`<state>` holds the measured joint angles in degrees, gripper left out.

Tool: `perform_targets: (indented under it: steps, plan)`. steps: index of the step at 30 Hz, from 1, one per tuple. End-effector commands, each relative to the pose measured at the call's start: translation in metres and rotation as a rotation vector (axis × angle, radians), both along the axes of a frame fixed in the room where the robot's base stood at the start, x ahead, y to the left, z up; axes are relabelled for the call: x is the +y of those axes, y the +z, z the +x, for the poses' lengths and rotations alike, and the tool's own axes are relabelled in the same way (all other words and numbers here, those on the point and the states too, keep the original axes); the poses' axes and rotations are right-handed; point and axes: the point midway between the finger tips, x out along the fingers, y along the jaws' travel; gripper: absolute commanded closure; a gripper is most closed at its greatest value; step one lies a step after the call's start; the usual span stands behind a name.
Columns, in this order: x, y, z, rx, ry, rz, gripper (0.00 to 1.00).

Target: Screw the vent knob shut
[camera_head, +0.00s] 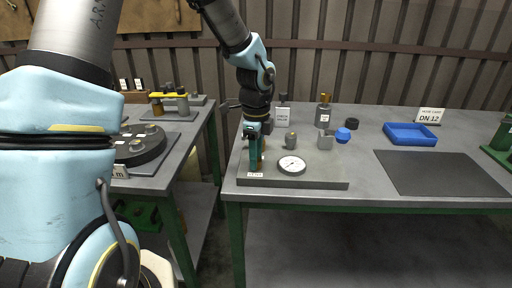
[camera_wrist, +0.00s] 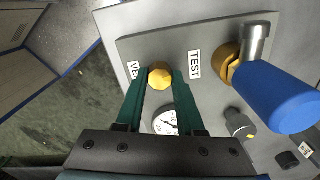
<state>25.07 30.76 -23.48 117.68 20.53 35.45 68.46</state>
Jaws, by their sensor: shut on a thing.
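The vent knob (camera_wrist: 160,77) is a small brass-yellow faceted knob on the grey fixture plate (camera_wrist: 135,55), beside a partly hidden label beginning with "V". My gripper (camera_wrist: 159,80) is shut on the knob, with one green finger on each side of it in the wrist view. In the head view my gripper (camera_head: 253,163) points down at the left end of the fixture plate (camera_head: 320,181), and the knob is hidden there. A round white dial gauge (camera_head: 292,165) stands just right of the gripper; my gripper partly covers it in the wrist view (camera_wrist: 166,123).
A label reading "TEST" (camera_wrist: 194,64) and a blue-handled brass valve (camera_wrist: 270,95) are right of the knob. A blue tray (camera_head: 410,134) and a dark mat (camera_head: 440,173) lie further right on the bench. Another bench (camera_head: 195,140) stands left across a gap.

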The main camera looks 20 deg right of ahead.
Motion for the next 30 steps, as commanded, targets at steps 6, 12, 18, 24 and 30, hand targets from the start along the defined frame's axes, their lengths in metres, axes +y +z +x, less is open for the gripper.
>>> perform_targets:
  steps: [6,12,18,24,30]
  plan:
    - [0.0,0.0054,-0.0007,0.003,-0.204,0.0,1.0]
    - [0.0,0.0045,-0.0006,0.002,-0.377,-0.001,1.0]
    - [-0.0002,0.0036,-0.0003,0.001,-0.513,-0.001,1.0]
    - [-0.0002,0.0021,-0.0003,0.001,-0.601,-0.001,1.0]
    - [-0.0002,0.0011,0.0001,-0.002,-0.644,0.0,1.0]
